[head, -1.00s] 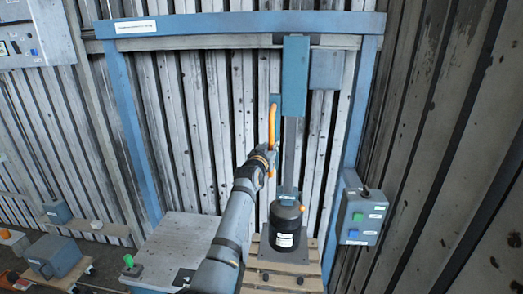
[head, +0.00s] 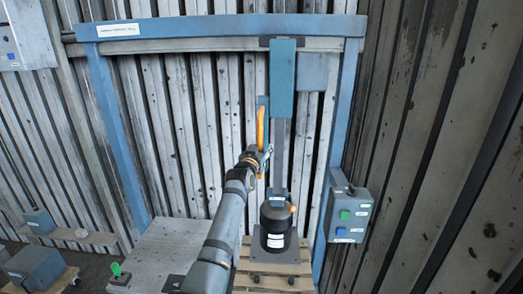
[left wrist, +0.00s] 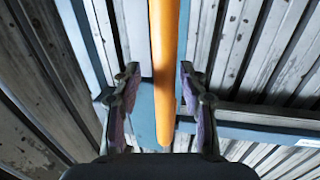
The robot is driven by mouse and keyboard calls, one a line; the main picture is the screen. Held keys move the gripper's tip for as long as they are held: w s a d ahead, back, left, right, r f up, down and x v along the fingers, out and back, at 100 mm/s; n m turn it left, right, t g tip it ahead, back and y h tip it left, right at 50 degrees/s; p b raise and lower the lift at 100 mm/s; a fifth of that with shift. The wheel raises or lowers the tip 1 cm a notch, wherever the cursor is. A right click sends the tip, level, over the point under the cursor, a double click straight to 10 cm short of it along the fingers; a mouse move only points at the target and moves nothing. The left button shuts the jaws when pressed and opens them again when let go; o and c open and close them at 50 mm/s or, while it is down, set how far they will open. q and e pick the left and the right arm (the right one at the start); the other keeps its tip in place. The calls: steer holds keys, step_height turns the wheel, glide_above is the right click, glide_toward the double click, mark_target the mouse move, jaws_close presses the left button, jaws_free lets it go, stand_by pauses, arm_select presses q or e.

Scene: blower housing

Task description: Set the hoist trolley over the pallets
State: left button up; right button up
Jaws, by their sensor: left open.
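The hoist trolley (head: 283,78) is a tall teal box hanging from the blue overhead beam (head: 190,28), near its right end. An upright orange handle (head: 260,124) is fixed at its left side. A grey mast runs down from the trolley to a black motor-like unit (head: 276,222) on a slatted wooden pallet (head: 272,268). My left gripper (head: 264,158) is at the lower part of the handle. In the left wrist view the orange handle (left wrist: 165,60) runs between its open fingers (left wrist: 159,85), with gaps on both sides. My right gripper is not seen.
A pale grey platform (head: 165,250) stands left of my arm. A blue-grey box (head: 42,262) is at the lower left. Corrugated walls close off the back and right.

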mark_target(261, 123)
arm_select(q)
step_height(261, 123, up, 10)
steer(key=shift+f, duration=0.1)
steer(key=shift+s, duration=0.1)
stand_by(0.3)
